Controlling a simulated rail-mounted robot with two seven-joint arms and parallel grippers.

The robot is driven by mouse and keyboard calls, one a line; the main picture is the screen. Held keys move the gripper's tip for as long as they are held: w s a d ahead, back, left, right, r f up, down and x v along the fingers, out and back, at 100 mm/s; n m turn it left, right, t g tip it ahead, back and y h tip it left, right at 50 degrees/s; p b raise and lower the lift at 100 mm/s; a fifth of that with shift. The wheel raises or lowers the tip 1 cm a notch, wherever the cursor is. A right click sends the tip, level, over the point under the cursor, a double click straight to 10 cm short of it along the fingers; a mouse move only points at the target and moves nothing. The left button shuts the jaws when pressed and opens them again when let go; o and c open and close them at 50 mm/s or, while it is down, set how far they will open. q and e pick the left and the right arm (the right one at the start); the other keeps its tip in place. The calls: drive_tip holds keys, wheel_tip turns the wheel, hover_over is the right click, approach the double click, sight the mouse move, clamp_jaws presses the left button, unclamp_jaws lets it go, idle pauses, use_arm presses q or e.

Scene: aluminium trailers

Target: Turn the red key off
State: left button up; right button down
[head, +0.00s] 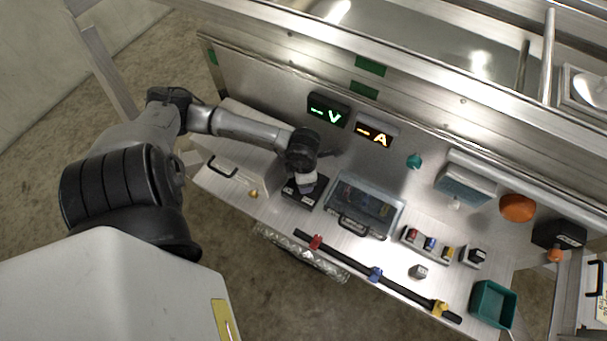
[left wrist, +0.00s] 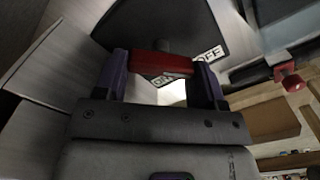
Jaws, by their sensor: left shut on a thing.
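The red key (left wrist: 160,65) shows in the left wrist view as a red bar in front of a dark switch box (left wrist: 135,28). My left gripper (left wrist: 163,84) has its two purple fingers at the two ends of the bar and is shut on it. A white OFF label (left wrist: 208,54) lies just right of the bar. A second white label is partly hidden below the bar. In the head view my left gripper (head: 306,186) is down at the black switch box (head: 300,197), and the key is hidden there. My right gripper is not in view.
A clear-lidded case (head: 385,215) stands just right of the switch box. A black bar (head: 345,262) with red, blue and yellow fittings runs along the front edge. Green V and orange A displays (head: 376,134) are on the panel behind. A teal bin (head: 492,304) is at front right.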

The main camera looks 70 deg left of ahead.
use_arm(q)
drive_tip(key=shift+n, duration=0.5)
drive_tip(key=o, duration=0.9)
wheel_tip(320, 180, up, 6)
drive_tip(key=shift+r+p, duration=0.1)
drive_tip(key=shift+p, duration=0.75)
drive_tip(key=shift+r, duration=0.7)
